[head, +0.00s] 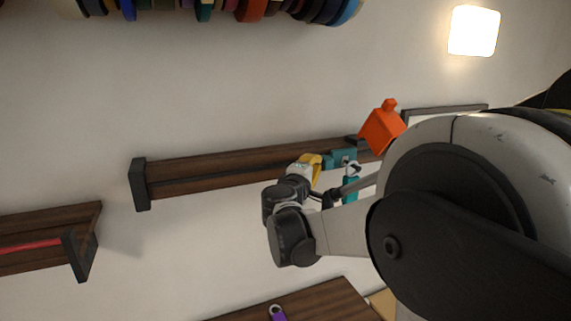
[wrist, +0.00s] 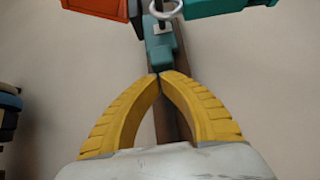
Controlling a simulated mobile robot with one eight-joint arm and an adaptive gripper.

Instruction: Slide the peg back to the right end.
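A teal block, which looks like the peg (head: 343,157), sits on a slotted wooden rail (head: 220,169) on the wall, toward the rail's right part. My gripper (head: 317,164) is at the block's left side. In the wrist view the teal block (wrist: 161,52) is just beyond the yellow fingertips of my gripper (wrist: 159,75). The fingertips are together, with nothing visible between them, and appear to touch or nearly touch the block. My arm hides the rail's right end in the head view.
A dark end cap (head: 141,184) closes the rail's left end. Another rail with a red rod (head: 30,244) is lower left.

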